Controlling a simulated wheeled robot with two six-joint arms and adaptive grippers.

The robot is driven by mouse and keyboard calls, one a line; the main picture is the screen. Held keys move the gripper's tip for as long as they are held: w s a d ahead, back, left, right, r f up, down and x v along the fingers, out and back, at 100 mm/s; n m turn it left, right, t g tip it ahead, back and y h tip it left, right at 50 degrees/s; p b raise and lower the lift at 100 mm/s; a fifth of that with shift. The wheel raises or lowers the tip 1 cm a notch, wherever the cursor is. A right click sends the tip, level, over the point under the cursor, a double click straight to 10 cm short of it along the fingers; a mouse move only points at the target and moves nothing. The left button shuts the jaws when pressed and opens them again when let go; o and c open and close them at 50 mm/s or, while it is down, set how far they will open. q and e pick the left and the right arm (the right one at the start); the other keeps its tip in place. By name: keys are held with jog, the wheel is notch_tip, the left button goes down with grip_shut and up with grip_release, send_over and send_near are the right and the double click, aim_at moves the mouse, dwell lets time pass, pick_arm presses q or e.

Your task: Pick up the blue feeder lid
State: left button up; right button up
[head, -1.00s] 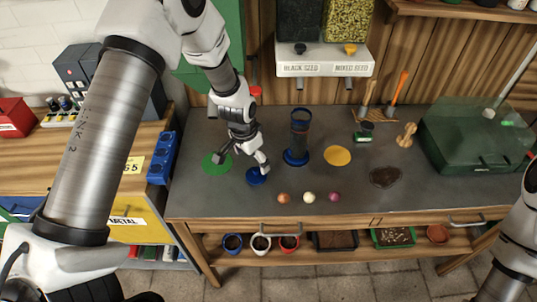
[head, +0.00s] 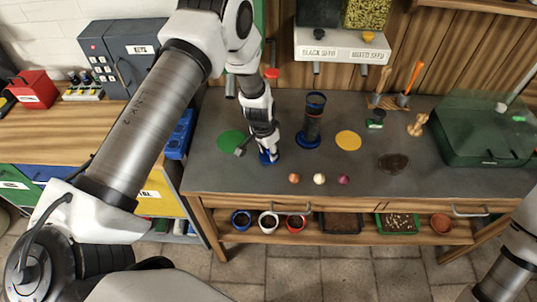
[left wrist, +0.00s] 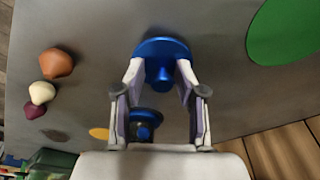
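The blue feeder lid (head: 269,158) lies on the grey bench top, partly hidden by my left gripper. In the left wrist view it is a round blue disc (left wrist: 160,47) with a knob (left wrist: 160,73) pointing toward the camera. My left gripper (head: 257,152) is low over the lid. In the left wrist view its fingers (left wrist: 160,75) are apart, on either side of the knob, with gaps between. The feeder tube (head: 313,118), dark and clear on a blue base, stands upright just right of the gripper. My right gripper is out of view.
A green disc (head: 231,141) lies left of the lid and a yellow disc (head: 348,140) right of the feeder. A green box (head: 480,130) fills the bench's right end. A seed dispenser (head: 340,48) hangs behind.

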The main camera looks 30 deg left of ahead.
pick_arm(q)
grip_shut()
jog(key=shift+f, duration=0.1)
